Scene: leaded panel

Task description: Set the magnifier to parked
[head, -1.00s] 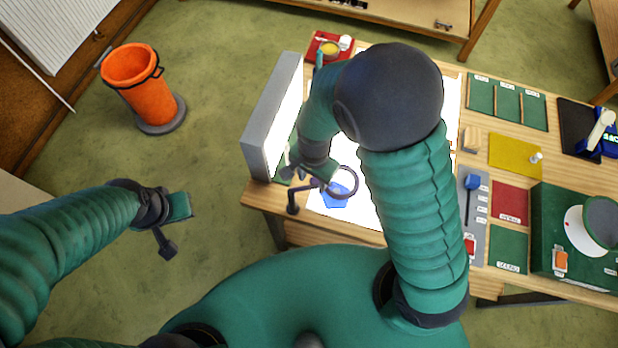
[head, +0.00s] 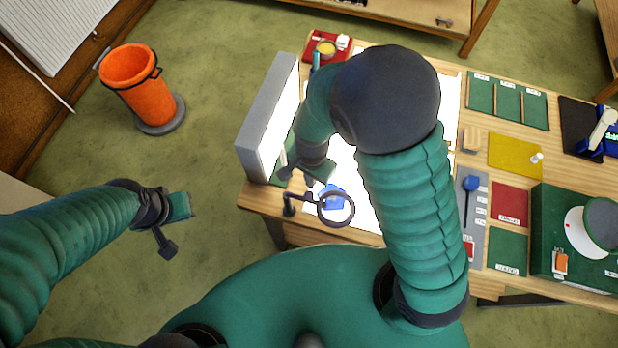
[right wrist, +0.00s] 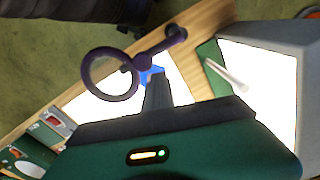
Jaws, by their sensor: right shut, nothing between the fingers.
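The magnifier is a dark ring (head: 337,226) on a jointed arm, from a short post (head: 289,207) at the table's near left corner. In the head view the ring is over the near edge of the lit panel, partly over a blue piece (head: 331,192). The right wrist view also shows the magnifier ring (right wrist: 84,76) and its arm (right wrist: 158,58). My right gripper (head: 309,182) is shut and empty, just beyond the magnifier arm; I cannot tell whether they touch. My left gripper (head: 167,247) hangs over the floor left of the table; its jaw opening is unclear.
A grey upright box (head: 267,112) with a lit face stands at the table's left edge. A slider board (head: 474,235), a red pad (head: 509,203) and a green machine (head: 548,225) are on the right. An orange bin (head: 138,85) stands on the floor.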

